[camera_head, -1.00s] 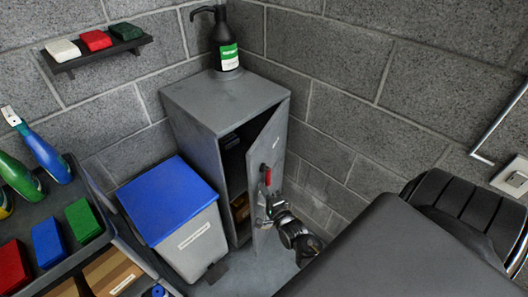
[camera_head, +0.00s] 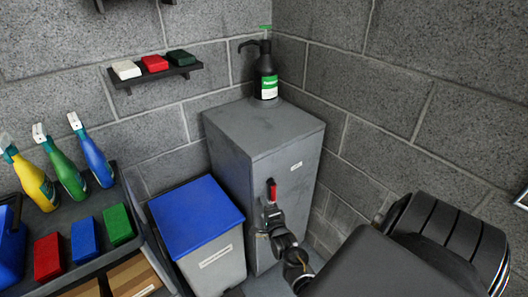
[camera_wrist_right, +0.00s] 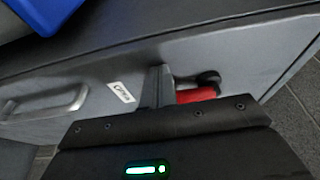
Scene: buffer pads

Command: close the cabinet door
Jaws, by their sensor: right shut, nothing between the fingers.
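The grey metal cabinet (camera_head: 235,135) stands in the corner. Its door (camera_head: 298,195) lies flush with the front in the head view, with no gap or interior showing. A red handle (camera_head: 272,187) sits on the door; it also shows in the right wrist view (camera_wrist_right: 197,95). My right gripper (camera_head: 269,212) is shut and holds nothing. It is at the door front, just below the red handle, and in the wrist view its fingers (camera_wrist_right: 158,85) are beside the handle. Whether they touch the door is unclear. My left gripper is out of view.
A grey bin with a blue lid (camera_head: 195,215) stands close to the left of the cabinet. A black pump bottle (camera_head: 267,75) stands on the cabinet top. A cart with spray bottles (camera_head: 65,175) and coloured blocks is farther left. Block walls stand behind and to the right.

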